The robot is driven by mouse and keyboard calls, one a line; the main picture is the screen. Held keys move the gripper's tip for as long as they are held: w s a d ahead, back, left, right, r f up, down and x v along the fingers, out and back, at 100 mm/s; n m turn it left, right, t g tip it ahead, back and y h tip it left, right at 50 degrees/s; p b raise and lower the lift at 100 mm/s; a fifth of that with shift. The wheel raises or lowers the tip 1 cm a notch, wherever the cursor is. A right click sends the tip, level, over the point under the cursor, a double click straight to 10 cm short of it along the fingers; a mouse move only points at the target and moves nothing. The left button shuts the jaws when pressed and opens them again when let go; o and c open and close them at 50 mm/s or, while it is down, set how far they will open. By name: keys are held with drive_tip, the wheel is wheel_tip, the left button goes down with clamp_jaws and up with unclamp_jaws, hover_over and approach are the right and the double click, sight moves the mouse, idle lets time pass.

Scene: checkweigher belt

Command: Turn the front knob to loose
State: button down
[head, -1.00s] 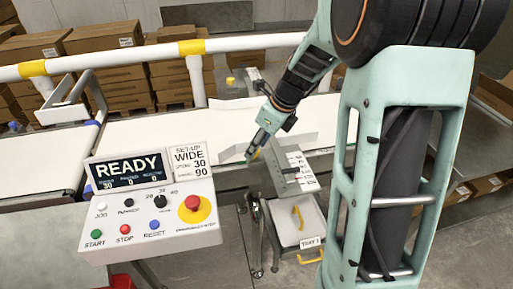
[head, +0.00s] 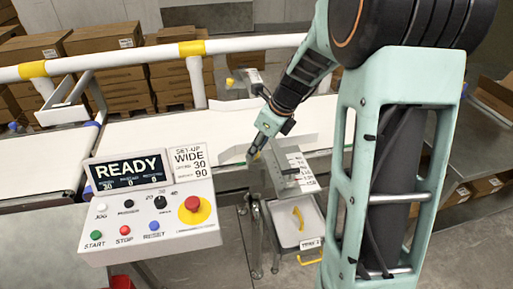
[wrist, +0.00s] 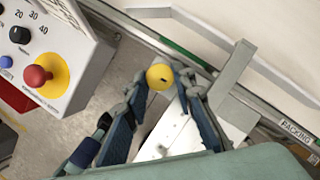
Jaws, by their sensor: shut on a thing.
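The front knob (wrist: 160,76) is a round yellow knob with a small dark mark on its face. It shows in the wrist view between the fingertips of my gripper (wrist: 162,84). My gripper is shut on it, one finger on each side. In the head view my gripper (head: 253,154) points down at the near side of the belt, and the front knob is mostly hidden by the fingers. I cannot tell from the mark whether the knob is tight or loose.
A control panel (head: 150,226) stands to the left; its screen reads READY. Its red emergency button (wrist: 37,76) is left of my gripper in the wrist view. Another yellow knob (head: 230,81) is on the belt's far side. A tray (head: 288,228) hangs below, to the right.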

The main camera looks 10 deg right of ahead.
drive_tip(key=shift+n, duration=0.3)
drive_tip(key=n+p, duration=0.1)
drive_tip(key=n, duration=0.1)
drive_tip(key=n+g+y+p, duration=0.1)
drive_tip(key=n+p, duration=0.1)
drive_tip(key=shift+w+d+r+n+g, duration=0.1)
drive_tip(key=shift+w+r+n+g, duration=0.1)
drive_tip(key=shift+n+g, duration=0.1)
drive_tip(key=n+g+p, duration=0.1)
drive_tip(key=n, duration=0.1)
drive_tip(key=n+p, duration=0.1)
drive_tip(key=n, duration=0.1)
drive_tip(key=n+g+p, duration=0.1)
drive_tip(key=n, duration=0.1)
drive_tip(key=shift+w+f+n+g, duration=0.1)
drive_tip(key=shift+w+n+g, duration=0.15)
drive_tip(key=shift+n+g, duration=0.05)
drive_tip(key=n+g+p, duration=0.1)
drive_tip(key=n, duration=0.2)
drive_tip(key=n+g+h+p, duration=0.1)
drive_tip(key=n, duration=0.2)
drive_tip(key=shift+w, duration=0.2)
drive_tip(key=n, duration=0.2)
drive_tip(key=n+h, duration=0.1)
drive_tip(key=n, duration=0.1)
drive_tip(key=n+g+h+p, duration=0.1)
drive_tip(key=shift+w+a+n, duration=0.1)
drive_tip(key=shift+a+n, duration=0.2)
drive_tip(key=shift+n, duration=0.1)
